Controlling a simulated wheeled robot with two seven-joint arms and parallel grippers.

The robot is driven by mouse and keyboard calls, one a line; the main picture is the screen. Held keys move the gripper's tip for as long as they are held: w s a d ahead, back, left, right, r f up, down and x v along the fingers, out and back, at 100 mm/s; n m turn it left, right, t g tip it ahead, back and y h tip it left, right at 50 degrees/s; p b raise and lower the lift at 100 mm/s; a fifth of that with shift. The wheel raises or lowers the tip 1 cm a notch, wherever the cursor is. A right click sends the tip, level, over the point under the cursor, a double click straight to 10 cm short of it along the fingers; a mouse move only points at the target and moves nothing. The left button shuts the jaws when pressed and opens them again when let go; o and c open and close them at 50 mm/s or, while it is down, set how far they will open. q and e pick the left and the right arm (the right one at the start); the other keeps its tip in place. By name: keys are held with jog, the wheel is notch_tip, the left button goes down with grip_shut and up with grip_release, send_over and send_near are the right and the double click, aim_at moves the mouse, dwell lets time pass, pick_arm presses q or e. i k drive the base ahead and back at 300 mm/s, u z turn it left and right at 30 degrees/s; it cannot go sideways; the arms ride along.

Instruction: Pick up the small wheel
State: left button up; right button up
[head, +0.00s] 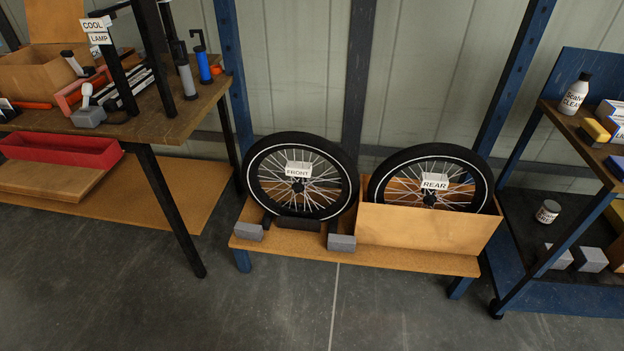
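Two spoked wheels with black tyres stand on a low wooden shelf (290,246). The wheel labelled FRONT (258,176) stands upright at the left, between small grey blocks. The wheel labelled REAR (380,181) stands at the right in an open wooden box (425,232), which hides its lower part. The two look close in size, and I cannot tell clearly which is smaller. Neither of my grippers is in view.
A workbench (165,126) with tools and a COOL LAMP sign (95,25) stands left, a red tray (75,150) below its top. A blue cart (530,292) with bottles stands right. Blue posts rise behind the wheels. The grey floor (290,315) in front is clear.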

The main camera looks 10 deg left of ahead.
aim_at(299, 183)
jog(key=z, duration=0.4)
jog(key=i, duration=1.05)
